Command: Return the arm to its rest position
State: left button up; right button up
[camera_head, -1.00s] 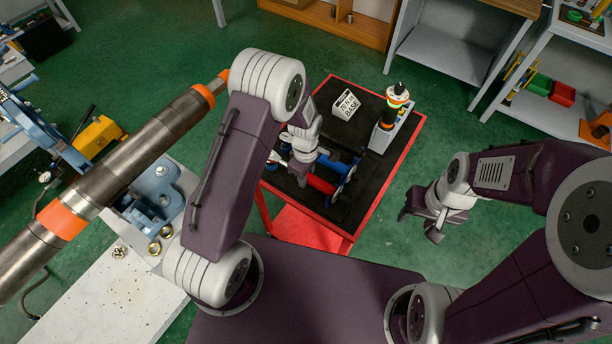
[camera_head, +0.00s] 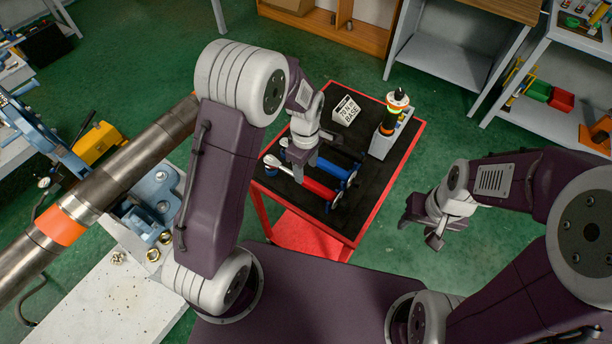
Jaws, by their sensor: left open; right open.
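My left arm bends up from the lower middle and reaches over the red-edged cart (camera_head: 375,210). My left gripper (camera_head: 299,172) points down above the cart's left part, beside the red-handled tool (camera_head: 320,188) and the blue-handled tool (camera_head: 318,167). It is open and I see nothing held in it; its fingertips are small in view. My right gripper (camera_head: 421,226) is open and empty over the green floor, to the right of the cart. My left upper arm hides part of the pipe and its stand.
A long steel pipe (camera_head: 105,192) with an orange band lies across a blue vise (camera_head: 155,195) at left, above a white bench (camera_head: 110,290). Shelves are at the back right.

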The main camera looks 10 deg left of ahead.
pick_arm(q)
jog(key=shift+r, duration=0.3)
dwell(0.4)
jog(key=a+r+t, duration=0.1)
jog(key=a+r, duration=0.2)
jog(key=r, duration=0.3)
jog(key=s+a+m, duration=0.3)
jog(key=s+m, duration=1)
jog(key=shift+f+m, duration=0.4)
jog(key=shift+f, duration=0.05)
